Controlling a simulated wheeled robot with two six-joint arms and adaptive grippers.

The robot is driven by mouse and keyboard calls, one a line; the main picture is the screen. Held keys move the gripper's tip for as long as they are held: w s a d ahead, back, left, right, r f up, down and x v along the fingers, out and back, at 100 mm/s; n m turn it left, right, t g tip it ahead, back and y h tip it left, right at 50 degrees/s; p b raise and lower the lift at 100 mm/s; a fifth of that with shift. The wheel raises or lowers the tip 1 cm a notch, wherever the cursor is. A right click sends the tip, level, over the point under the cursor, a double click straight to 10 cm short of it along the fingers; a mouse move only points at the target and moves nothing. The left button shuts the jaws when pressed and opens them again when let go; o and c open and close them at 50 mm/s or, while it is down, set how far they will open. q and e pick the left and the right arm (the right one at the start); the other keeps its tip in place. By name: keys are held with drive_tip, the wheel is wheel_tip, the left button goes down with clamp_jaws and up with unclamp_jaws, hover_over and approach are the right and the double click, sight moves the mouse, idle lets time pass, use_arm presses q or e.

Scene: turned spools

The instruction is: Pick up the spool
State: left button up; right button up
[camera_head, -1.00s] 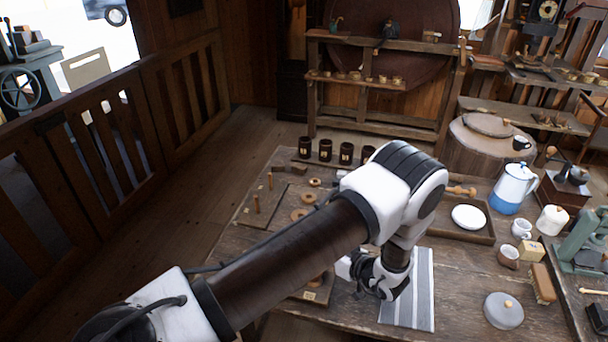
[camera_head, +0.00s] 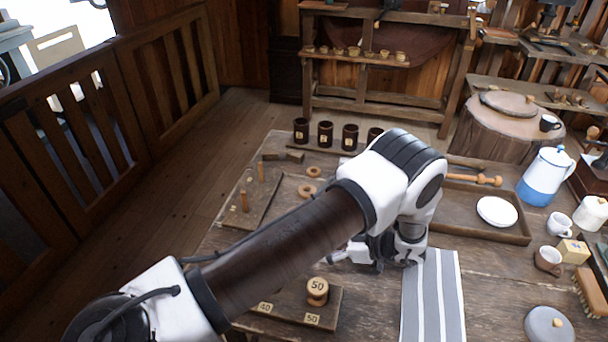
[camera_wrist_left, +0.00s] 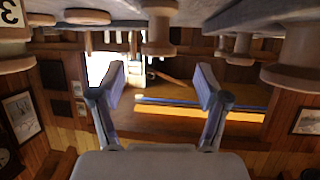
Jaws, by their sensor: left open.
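A small wooden spool (camera_head: 317,290) marked 50 stands upright on a dark board (camera_head: 285,312) with tags 40 and 50, below my left forearm in the head view. My left gripper (camera_head: 345,257) is low over the table, past the board and right of the spool, partly hidden by my own arm. In the left wrist view the picture is upside down. There my left gripper (camera_wrist_left: 161,85) shows two spread fingers with nothing between them. Several spool-like turned pieces show along the top, one near the middle (camera_wrist_left: 160,28) and a larger one at right (camera_wrist_left: 292,70). I cannot match them to the head view.
A striped cloth (camera_head: 433,300) lies right of the gripper. A pegged board (camera_head: 262,208) and wooden rings (camera_head: 307,190) lie behind my forearm. Dark numbered cups (camera_head: 325,135) line the far edge. A tray with a white plate (camera_head: 497,211) is at right.

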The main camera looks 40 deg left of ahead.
use_arm(q)
drive_tip(key=x, duration=0.5)
drive_tip(key=shift+s+a+r, duration=0.1)
drive_tip(key=shift+a+r, duration=0.05)
drive_tip(key=shift+a, duration=0.15)
drive_tip(key=shift+a+f, duration=0.3)
drive_tip(key=shift+a, duration=0.2)
drive_tip(key=shift+s+d+r, duration=0.1)
drive_tip(key=c, duration=1.2)
